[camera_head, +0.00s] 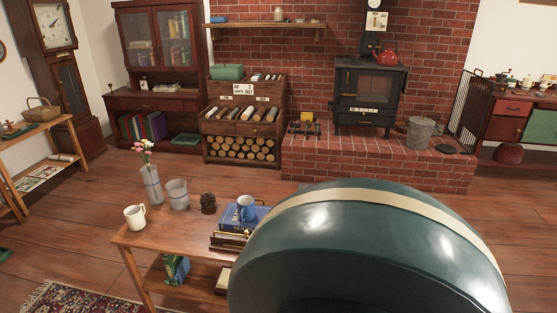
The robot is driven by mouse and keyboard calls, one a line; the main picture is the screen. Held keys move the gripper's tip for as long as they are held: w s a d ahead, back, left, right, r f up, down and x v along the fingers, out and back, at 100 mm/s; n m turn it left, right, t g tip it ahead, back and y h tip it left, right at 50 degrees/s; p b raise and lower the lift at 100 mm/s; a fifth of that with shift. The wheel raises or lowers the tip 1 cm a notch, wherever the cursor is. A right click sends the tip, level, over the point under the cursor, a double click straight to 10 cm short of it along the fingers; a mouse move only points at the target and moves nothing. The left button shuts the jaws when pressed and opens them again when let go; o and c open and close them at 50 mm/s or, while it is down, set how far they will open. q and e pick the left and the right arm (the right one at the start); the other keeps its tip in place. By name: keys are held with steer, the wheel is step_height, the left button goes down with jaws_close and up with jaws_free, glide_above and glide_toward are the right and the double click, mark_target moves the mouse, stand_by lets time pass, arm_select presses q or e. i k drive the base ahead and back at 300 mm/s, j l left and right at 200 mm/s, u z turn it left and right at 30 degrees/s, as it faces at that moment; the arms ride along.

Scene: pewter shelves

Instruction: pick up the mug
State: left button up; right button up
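A white mug (135,217) stands upright at the left end of a wooden table (188,234). Which of the two the task means cannot be told from this view. Neither of my grippers shows in the head view. A large dark green rounded shape with a cream stripe, which I cannot identify, fills the lower right and hides the table's right part.
A flower vase (151,185), a glass jar (178,194) and a pinecone (208,203) stand between the mugs. A patterned rug (75,300) lies at lower left. Behind are a brick hearth (400,165) and a stove (369,95). Open wooden floor lies left of the table.

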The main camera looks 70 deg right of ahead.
mark_target(245, 204)
steer(key=z, duration=2)
steer(key=i+l, duration=0.25)
